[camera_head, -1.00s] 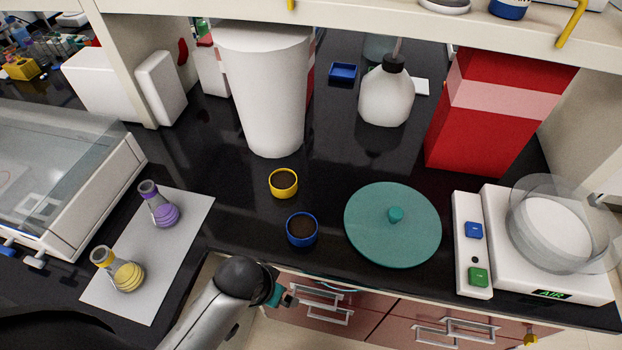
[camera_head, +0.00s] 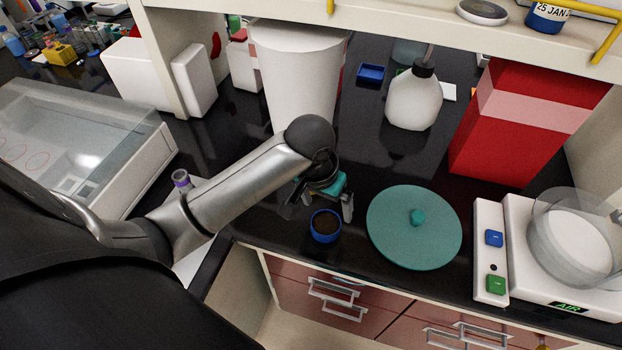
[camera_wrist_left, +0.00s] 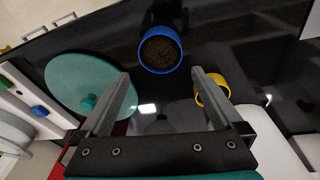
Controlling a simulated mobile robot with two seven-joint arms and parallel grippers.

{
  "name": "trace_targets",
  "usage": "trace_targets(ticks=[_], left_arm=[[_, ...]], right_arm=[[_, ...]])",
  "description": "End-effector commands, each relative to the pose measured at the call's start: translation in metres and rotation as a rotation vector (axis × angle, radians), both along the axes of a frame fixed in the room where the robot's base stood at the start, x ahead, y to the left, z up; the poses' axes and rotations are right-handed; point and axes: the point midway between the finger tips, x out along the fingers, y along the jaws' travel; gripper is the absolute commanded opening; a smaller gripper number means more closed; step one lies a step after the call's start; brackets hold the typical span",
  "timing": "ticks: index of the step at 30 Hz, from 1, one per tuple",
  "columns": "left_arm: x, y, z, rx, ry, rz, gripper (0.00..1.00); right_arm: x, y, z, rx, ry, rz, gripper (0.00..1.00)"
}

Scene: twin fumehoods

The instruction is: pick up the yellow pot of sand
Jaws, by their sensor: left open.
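The yellow pot (camera_wrist_left: 224,88) shows in the left wrist view, right of centre and partly behind one finger. In the head view it is hidden behind my left arm and gripper. A blue pot (camera_head: 326,226) with dark brown contents stands close by; it also shows at the top centre of the left wrist view (camera_wrist_left: 160,49). My left gripper (camera_head: 318,213) is open and empty, pointing down over the bench next to the blue pot. In the left wrist view, the space between its fingertips (camera_wrist_left: 161,76) shows bare black bench. My right gripper is not in view.
A teal round lid (camera_head: 414,228) lies to the right, with a white balance (camera_head: 490,250) beyond it. A large white container (camera_head: 297,75), a white bottle (camera_head: 413,102) and a red box (camera_head: 520,125) stand behind. A shelf edge (camera_head: 400,25) crosses the top.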

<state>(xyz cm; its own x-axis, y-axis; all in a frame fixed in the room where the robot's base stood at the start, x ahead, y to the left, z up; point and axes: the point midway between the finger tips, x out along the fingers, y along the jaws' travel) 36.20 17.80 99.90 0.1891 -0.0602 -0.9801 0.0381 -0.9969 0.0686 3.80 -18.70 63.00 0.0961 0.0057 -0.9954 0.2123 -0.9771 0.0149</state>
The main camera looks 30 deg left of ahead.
Motion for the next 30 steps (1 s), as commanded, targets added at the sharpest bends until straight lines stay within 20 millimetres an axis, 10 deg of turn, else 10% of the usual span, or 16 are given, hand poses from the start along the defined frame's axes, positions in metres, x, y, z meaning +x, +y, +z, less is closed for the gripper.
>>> trace_targets(ticks=[6,15,30], left_arm=[[0.048,0.052,0.047,0.043,0.048,0.205,1.00],[0.069,0.090,0.085,0.053,0.082,0.386,1.00],[0.078,0.094,0.000,0.052,0.086,0.394,1.00]], right_arm=[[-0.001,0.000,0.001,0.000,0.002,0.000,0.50],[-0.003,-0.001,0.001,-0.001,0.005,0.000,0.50],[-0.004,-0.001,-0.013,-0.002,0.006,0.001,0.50]])
